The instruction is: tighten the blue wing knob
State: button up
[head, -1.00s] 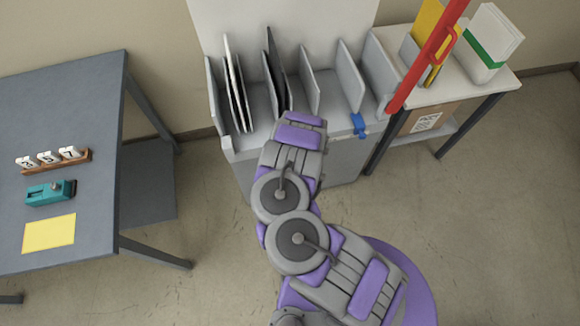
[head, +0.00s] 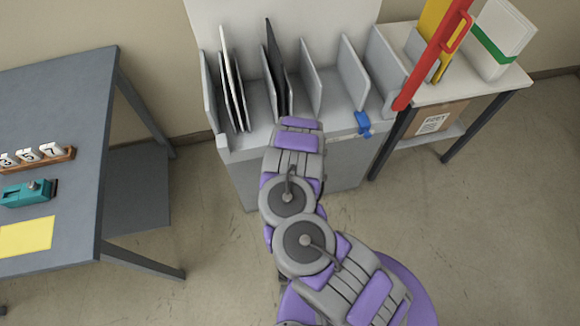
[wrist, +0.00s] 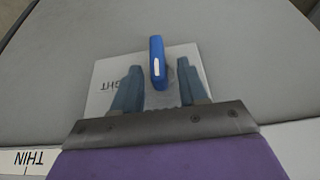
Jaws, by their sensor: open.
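The blue wing knob (head: 363,124) sits on the front edge of the grey slotted machine (head: 247,152), toward its right end. In the wrist view the knob (wrist: 157,62) stands upright in front of a pale label with partly hidden upside-down lettering. My gripper (wrist: 158,75) is open, with one finger on each side of the knob's lower part. I cannot tell whether the fingers touch it. In the head view my arm hides the gripper.
A red lever (head: 432,55) rises at the machine's right. A side table (head: 480,85) there holds a yellow folder and a white-green box. A grey table (head: 70,130) at left carries number tiles, a teal device and yellow paper. Floor between is clear.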

jog(key=shift+f, duration=0.1)
grip_shut()
dwell(0.4)
